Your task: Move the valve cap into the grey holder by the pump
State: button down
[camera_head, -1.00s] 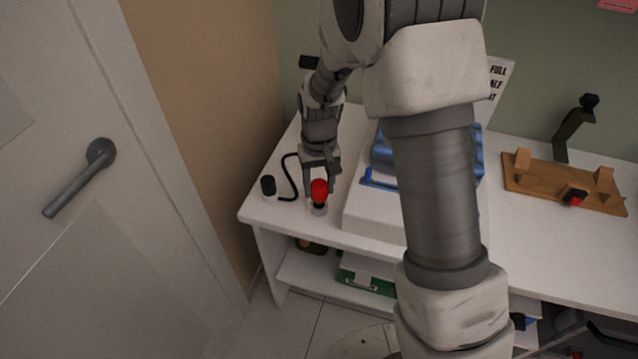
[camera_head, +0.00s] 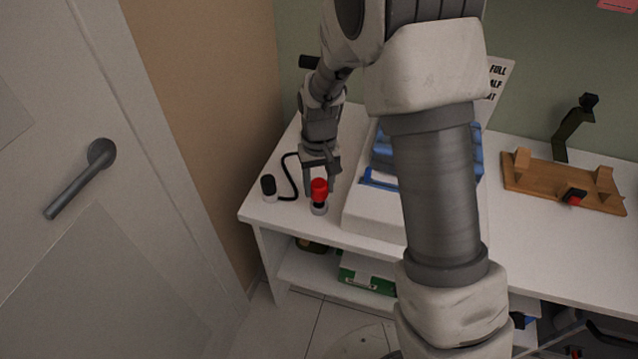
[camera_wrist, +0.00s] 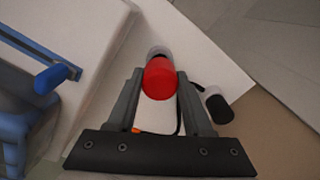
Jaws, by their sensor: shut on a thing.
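The valve cap (camera_head: 319,187) has a red rounded top with a dark part below it. My gripper (camera_head: 320,190) is shut on it, one finger on each side, pointing down at the front left of the white bench. The small grey holder (camera_head: 319,209) is directly below the cap. In the wrist view the red cap (camera_wrist: 160,78) sits between the fingertips and partly covers the grey holder (camera_wrist: 158,51). Whether the cap's lower end is inside the holder or just above it, I cannot tell.
A black-topped piece (camera_head: 268,187) with a black hose stands close on the left. A white unit with blue parts (camera_head: 370,211) stands close on the right. A wooden rack (camera_head: 535,178) is farther right. The bench's front edge is near the holder.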

aim_at(319, 183)
jog(key=shift+f+b, duration=0.95)
jog(key=shift+f, duration=0.55)
dwell(0.4)
jog(key=shift+c, duration=1.1)
grip_release()
notch_tip(319, 183, up, 17)
jog(key=p, duration=0.4)
jog(key=shift+r, duration=0.2)
jog(key=s+d+r+m+t+p, duration=0.1)
jog(key=s+d+r+p, duration=0.3)
jog(key=s+r, duration=0.6)
jog(key=s+d+r+t+p, duration=0.4)
jog(key=s+d+r+p, duration=0.1)
jog(key=s+r, duration=0.6)
jog(key=shift+s+d+r+m+t+p, duration=0.2)
jog(key=shift+r+m+t+p, duration=0.15)
jog(key=shift+r+p, duration=0.55)
